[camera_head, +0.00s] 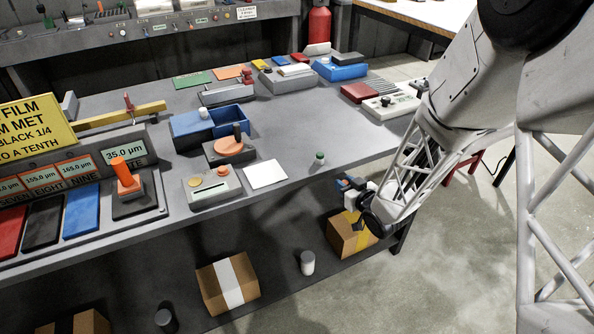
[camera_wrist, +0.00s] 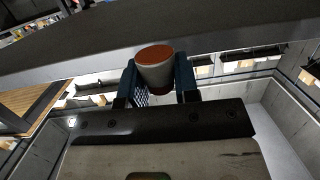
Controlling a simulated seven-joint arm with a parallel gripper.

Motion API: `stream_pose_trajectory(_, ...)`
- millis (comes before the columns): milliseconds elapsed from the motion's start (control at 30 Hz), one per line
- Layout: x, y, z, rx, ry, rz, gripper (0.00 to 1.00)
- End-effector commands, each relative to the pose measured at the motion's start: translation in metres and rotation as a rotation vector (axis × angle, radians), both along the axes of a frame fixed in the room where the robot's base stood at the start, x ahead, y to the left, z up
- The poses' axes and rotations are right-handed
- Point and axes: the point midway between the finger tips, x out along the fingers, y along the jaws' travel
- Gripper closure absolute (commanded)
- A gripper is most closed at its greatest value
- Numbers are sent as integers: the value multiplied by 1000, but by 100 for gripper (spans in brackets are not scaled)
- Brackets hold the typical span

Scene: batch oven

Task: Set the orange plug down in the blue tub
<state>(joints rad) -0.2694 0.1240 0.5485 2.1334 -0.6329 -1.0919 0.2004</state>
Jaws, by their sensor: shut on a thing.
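My gripper (camera_head: 347,184) hangs beyond the right front edge of the bench, low and to the right of the blue tub. In the wrist view its two dark blue fingers (camera_wrist: 158,88) are shut on the orange plug (camera_wrist: 154,55), a short round piece with an orange-brown top and greyish side. In the head view the held plug is too small to make out clearly. The blue tub (camera_head: 232,116) is an open box on the middle of the bench, apart from my gripper. A white knob stands at its left part.
A grey block with an orange disc (camera_head: 228,147) and dark post stands in front of the tub. A white sheet (camera_head: 265,174) and a small green-topped bottle (camera_head: 319,159) lie nearer the front edge. Another blue box (camera_head: 340,70) stands farther back. Bare bench lies right of the tub.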

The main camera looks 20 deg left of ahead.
Motion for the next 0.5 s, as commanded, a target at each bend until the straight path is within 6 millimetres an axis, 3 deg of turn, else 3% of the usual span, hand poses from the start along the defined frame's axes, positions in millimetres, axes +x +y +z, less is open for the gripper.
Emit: stream_pose_trajectory(500,-97,51,72,0,-3,251,93)
